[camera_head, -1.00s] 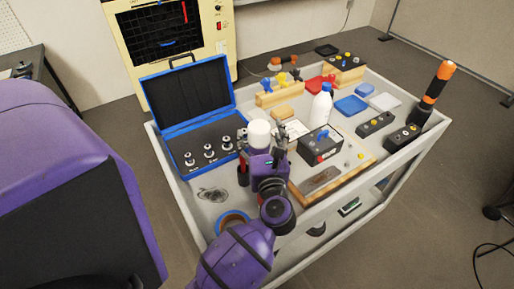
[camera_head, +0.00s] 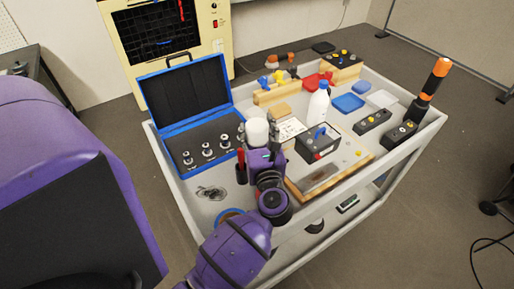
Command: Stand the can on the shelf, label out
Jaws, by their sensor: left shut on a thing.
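A plain white can-like cylinder (camera_head: 256,131) stands upright on the cart top, just right of the open blue case. My left gripper (camera_head: 257,149) comes over the cart's near edge and is shut on this cylinder. Its dark fingers lie on both sides, and the gripper hides the lower part. No label shows on the side I see. The cart's lower shelf is partly visible under the top, with a small green-and-white item (camera_head: 347,204) on it. My right gripper is not in view.
The blue case (camera_head: 170,133) with several metal fittings is left of the gripper. A black switch box (camera_head: 318,143) on a wooden board and a white bottle (camera_head: 319,105) are to the right. A blue ring (camera_head: 229,217) and wire coil (camera_head: 210,192) lie near the front.

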